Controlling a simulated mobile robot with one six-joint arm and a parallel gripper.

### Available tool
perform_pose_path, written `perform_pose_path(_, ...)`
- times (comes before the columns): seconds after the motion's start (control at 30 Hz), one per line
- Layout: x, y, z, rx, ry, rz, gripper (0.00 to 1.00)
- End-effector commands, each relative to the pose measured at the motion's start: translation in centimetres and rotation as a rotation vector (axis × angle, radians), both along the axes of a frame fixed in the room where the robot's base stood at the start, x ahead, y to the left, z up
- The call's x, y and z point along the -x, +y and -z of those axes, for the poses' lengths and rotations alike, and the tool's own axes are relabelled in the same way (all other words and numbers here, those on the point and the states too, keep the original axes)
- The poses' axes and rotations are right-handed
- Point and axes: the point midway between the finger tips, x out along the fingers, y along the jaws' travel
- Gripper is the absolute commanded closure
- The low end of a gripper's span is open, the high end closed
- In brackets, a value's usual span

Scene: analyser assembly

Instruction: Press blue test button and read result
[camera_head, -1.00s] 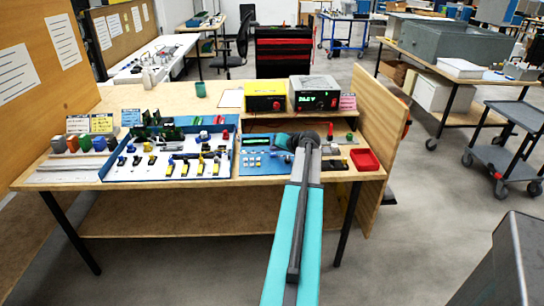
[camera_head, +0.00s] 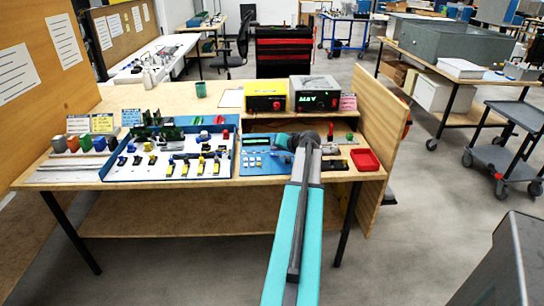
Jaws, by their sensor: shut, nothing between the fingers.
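A blue test panel (camera_head: 262,166) with a small green screen and several small light buttons lies on the bench's front right. Which button is the blue test button I cannot tell; the arm hides the panel's right part. A grey and black analyser box (camera_head: 314,95) stands on the raised shelf behind, with lit green text, too small to read surely, and a red spot. My gripper (camera_head: 283,141) is over the panel's right side, at the end of my teal arm. It is shut and empty; its fingertips are mostly hidden, so contact with the panel cannot be told.
A yellow box (camera_head: 264,96) with a red knob stands left of the analyser. A blue-edged tray (camera_head: 110,174) of small parts lies left of the panel. A red bin (camera_head: 365,160) sits at the right, by a wooden side board (camera_head: 380,140).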

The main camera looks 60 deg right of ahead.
Motion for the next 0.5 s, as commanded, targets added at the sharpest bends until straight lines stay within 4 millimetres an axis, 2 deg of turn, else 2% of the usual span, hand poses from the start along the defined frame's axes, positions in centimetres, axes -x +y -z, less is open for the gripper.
perform_pose_path(0.5,-0.20,-0.16,0.85,0.000,0.000,0.000,1.00)
